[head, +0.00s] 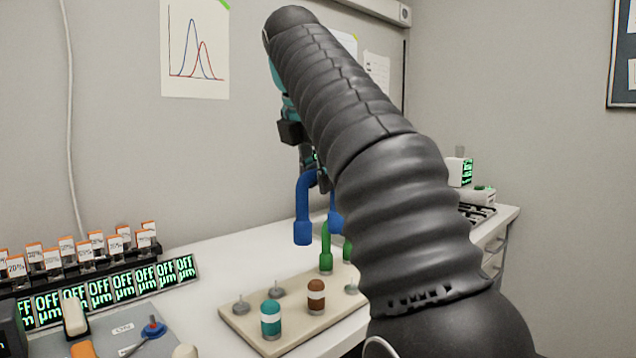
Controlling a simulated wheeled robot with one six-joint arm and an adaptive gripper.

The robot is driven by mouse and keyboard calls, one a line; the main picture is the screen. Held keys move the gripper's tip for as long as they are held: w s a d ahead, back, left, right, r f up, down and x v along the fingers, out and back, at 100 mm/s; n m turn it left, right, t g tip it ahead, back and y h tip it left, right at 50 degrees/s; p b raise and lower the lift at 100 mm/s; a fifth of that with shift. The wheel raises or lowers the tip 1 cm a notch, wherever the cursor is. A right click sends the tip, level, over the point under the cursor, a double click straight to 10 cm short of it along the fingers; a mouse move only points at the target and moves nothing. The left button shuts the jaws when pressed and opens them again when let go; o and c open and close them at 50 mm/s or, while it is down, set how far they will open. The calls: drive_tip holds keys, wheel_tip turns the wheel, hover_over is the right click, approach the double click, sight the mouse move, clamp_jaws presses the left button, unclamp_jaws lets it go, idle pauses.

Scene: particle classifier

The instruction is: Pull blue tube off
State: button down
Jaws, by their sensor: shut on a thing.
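A blue U-shaped tube (302,212) hangs in the air above the beige board, with its open ends pointing down. My gripper (318,174) is shut on the top bend of the blue tube. My dark ribbed arm hides part of the gripper and the tube's right side. The beige board (245,322) lies on the white counter below. A green tube (326,250) stands on its back part, partly hidden by my arm. The blue tube's ends look clear of the board.
On the board stand a teal-capped bottle (270,318), a brown-capped bottle (316,296) and small grey pegs (277,290). A row of "OFF µm" displays (125,287) and labelled holders (68,250) stands at left. The counter (225,262) behind the board is clear.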

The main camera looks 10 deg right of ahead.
drive_tip(key=shift+r, duration=1.2)
